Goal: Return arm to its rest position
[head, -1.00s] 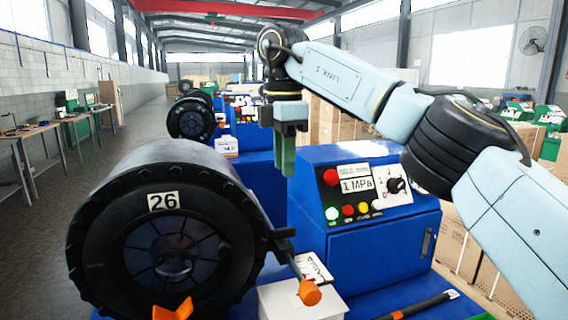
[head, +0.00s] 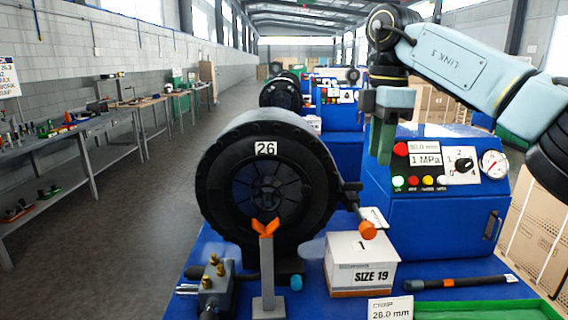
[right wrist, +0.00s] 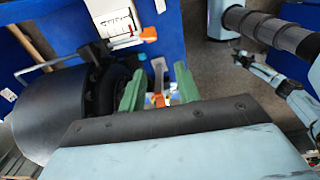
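My right gripper (head: 382,158) hangs fingers down in the head view, in front of the blue control cabinet (head: 430,225) and up and right of the black crimper head (head: 268,148) marked 26. In the right wrist view its two green fingers (right wrist: 158,90) stand apart with nothing held between them. An orange-tipped rest (right wrist: 157,100) shows in the gap beyond them. My left gripper is not in the head view. What looks like its dark end (right wrist: 243,61) shows small in the right wrist view, too small to read.
A blue bench top (head: 340,295) carries a white SIZE 19 box (head: 360,265), an orange-topped grey rest (head: 267,270), a brass-fitted block (head: 214,290) and a dark-handled tool (head: 455,283). Cardboard boxes (head: 530,235) stand right. A grey workbench (head: 85,130) runs left; the floor between is clear.

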